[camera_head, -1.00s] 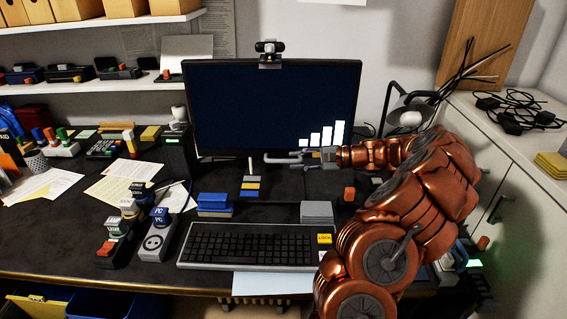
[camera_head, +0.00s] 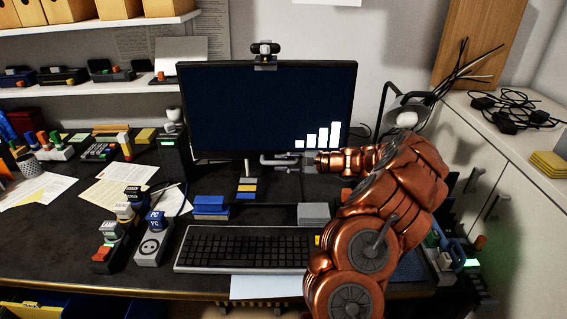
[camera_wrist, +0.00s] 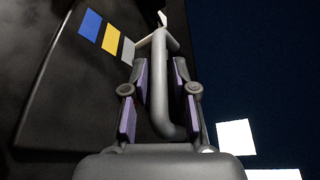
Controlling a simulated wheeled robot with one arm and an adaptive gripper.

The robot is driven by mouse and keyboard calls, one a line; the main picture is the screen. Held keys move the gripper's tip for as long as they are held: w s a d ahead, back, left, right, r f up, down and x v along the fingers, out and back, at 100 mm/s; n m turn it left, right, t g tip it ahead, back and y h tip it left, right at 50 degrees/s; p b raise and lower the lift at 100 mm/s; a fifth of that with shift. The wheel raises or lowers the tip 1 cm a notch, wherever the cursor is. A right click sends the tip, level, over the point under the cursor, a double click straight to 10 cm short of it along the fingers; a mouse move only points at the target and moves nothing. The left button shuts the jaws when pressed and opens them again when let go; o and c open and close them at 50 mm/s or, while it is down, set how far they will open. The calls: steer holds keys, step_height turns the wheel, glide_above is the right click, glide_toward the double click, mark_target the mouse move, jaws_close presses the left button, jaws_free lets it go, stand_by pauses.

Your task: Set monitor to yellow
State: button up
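The monitor (camera_head: 268,105) shows a dark blue screen with white bars at lower right. On its stand below are grey, yellow (camera_head: 247,188) and blue labels in a column, with a thin light pointer (camera_head: 246,168) upright above them. In the wrist view the blue (camera_wrist: 90,24), yellow (camera_wrist: 111,39) and grey (camera_wrist: 128,50) labels lie at upper left, and the pointer tip is near the grey one. My gripper (camera_head: 275,160) is in front of the monitor's lower edge. Its purple-padded fingers (camera_wrist: 160,75) stand open on either side of the bent grey lever (camera_wrist: 158,85), with narrow gaps.
A keyboard (camera_head: 243,248), a blue block stack (camera_head: 211,207) and a grey block (camera_head: 313,213) are on the desk below my arm. A webcam (camera_head: 265,53) tops the monitor. A lamp (camera_head: 405,120) stands behind my arm at right.

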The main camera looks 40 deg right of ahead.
steer(key=shift+c, duration=0.2)
jaws_close()
stand_by(0.4)
